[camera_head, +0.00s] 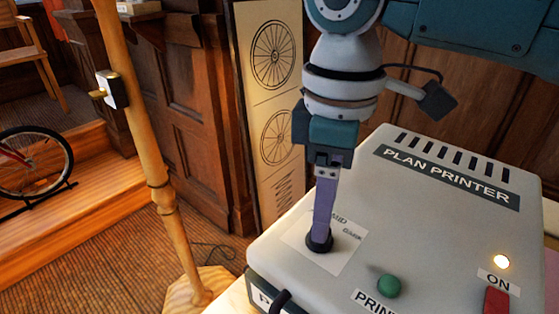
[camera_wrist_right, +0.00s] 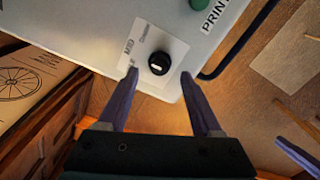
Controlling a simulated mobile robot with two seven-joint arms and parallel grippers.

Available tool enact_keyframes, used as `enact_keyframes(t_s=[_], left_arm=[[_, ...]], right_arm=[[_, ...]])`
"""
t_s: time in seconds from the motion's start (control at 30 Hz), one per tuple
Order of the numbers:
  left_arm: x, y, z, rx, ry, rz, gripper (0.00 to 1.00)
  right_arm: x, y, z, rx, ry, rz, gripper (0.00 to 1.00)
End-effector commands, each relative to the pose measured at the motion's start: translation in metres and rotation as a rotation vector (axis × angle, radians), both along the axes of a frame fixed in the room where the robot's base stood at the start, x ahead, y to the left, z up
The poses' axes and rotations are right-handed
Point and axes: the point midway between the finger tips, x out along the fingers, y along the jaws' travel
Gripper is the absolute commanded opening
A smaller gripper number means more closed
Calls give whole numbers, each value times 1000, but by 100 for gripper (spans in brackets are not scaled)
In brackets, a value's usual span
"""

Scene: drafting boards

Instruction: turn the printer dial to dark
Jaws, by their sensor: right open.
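The black printer dial (camera_wrist_right: 158,63) is a round knob with a white mark, on a pale label plate (camera_wrist_right: 178,84) at a corner of the printer. In the head view the dial (camera_head: 320,243) is partly covered by my right gripper (camera_head: 322,228). "MID" and "DARK" show beside it; a further label is too blurred to read. I cannot tell which label the mark points at. In the right wrist view, the open fingers of my right gripper (camera_wrist_right: 160,76) stand either side of the dial, apart from it. A purple finger, seemingly my left gripper (camera_wrist_right: 298,156), shows at the lower right edge.
The grey plan printer (camera_head: 400,215) carries a green button (camera_head: 389,286), a red ON switch (camera_head: 496,300) and a lit lamp (camera_head: 501,262). A dark cable (camera_head: 279,302) leaves its front. A wooden post (camera_head: 150,150) stands left; a wheel-drawing panel (camera_head: 275,100) stands behind.

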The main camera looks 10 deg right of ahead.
Motion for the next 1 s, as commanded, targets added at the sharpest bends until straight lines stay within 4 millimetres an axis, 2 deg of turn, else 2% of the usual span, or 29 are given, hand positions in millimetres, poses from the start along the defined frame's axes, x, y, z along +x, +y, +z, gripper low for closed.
enact_keyframes(t_s=[0.1, 0.2, 0.57, 1.0], left_arm=[[0, 0, -4, 1, 1, -1, 0], [0, 1, -5, 2, 1, 0, 0], [0, 2, -6, 8, 0, -4, 0], [0, 2, -5, 8, 0, -3, 0]], right_arm=[[-1, 0, -21, -1, 3, -1, 66], [0, 0, -30, 0, 1, 0, 66], [0, 0, -36, 0, -1, 0, 66], [0, 0, -36, 0, -1, 0, 17]])
